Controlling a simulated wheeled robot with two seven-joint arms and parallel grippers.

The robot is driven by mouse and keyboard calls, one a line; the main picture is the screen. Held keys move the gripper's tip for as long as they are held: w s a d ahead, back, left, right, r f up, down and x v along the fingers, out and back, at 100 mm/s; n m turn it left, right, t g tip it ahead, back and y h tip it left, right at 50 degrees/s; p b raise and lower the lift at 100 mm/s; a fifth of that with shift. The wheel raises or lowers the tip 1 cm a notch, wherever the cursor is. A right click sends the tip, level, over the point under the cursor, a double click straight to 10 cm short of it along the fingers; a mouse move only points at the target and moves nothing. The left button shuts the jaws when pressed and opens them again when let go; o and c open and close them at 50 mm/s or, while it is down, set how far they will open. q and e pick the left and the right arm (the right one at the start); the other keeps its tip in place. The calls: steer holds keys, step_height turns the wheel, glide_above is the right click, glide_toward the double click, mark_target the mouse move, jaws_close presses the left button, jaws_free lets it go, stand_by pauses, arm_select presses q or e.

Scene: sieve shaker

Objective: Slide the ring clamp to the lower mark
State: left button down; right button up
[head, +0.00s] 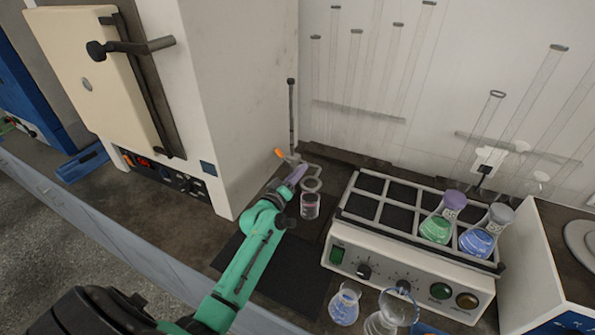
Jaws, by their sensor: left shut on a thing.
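A thin dark upright rod (291,115) stands beside the white oven's side wall. The ring clamp (312,170) is low on the rod, with an orange knob (280,153) at its left and a grey ring reaching right. My left gripper (300,174), with purplish fingers, comes up from below and is shut on the ring clamp. The fingers hide part of the clamp and the lower rod. I cannot make out any marks on the rod. A small glass beaker (310,207) with reddish contents stands just below the ring. My right gripper is not in view.
A large white oven (226,90) stands close at left. A shaker (400,270) with a gridded rack holds a green flask (438,228) and a blue flask (480,240) at right. Glassware (343,306) stands at the front. A dark mat (290,280) lies under my arm.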

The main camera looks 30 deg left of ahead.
arm_select(q)
steer(key=shift+f, duration=0.35)
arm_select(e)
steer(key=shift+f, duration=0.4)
arm_select(q)
steer(key=c, duration=0.9)
jaws_free()
steer(key=s+b, duration=0.1)
steer(key=s, duration=1.3)
steer(key=shift+s+d+b, duration=0.1)
steer(key=shift+s+b, duration=0.15)
steer(key=shift+b, duration=0.1)
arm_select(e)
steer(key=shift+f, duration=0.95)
arm_select(q)
steer(key=shift+f, duration=0.1)
